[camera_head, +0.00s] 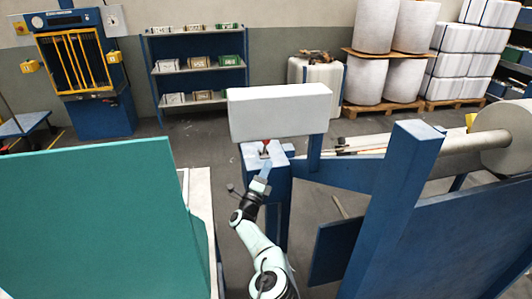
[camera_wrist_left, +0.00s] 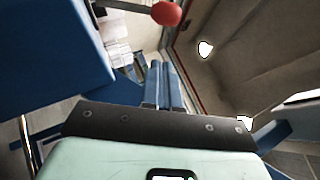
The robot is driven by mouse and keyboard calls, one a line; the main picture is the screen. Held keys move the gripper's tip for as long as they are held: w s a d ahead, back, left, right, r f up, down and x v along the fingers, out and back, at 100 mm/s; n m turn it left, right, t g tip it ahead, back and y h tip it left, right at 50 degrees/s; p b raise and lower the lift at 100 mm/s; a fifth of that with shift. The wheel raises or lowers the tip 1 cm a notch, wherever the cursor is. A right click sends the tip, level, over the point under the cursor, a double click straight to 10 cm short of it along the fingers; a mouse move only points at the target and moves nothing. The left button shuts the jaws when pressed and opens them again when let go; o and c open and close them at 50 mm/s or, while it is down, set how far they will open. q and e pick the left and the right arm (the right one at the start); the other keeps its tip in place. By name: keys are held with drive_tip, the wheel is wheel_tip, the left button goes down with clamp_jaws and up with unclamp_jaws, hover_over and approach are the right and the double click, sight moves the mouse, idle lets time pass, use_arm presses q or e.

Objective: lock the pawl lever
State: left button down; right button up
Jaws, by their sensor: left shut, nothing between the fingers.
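My left gripper (camera_head: 266,166) is just in front of the red piece in the head view. In the left wrist view its blue fingers (camera_wrist_left: 165,68) are together with nothing between them, apart from the knob. My right gripper is not in view.
A long white block (camera_head: 279,111) sits above the post. A blue beam (camera_head: 340,172) runs right from the post to a large blue upright (camera_head: 393,205). A teal panel (camera_head: 105,225) stands at the left. Shelves (camera_head: 197,65) and white rolls stand behind.

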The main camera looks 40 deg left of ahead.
sight(265, 145)
use_arm(q)
drive_tip(key=w+a+r+p, duration=0.1)
drive_tip(key=w+a+r, duration=0.2)
drive_tip(key=w, duration=0.1)
drive_tip(key=shift+w+a, duration=0.2)
drive_tip(key=shift+a, duration=0.2)
drive_tip(key=shift+r, duration=0.1)
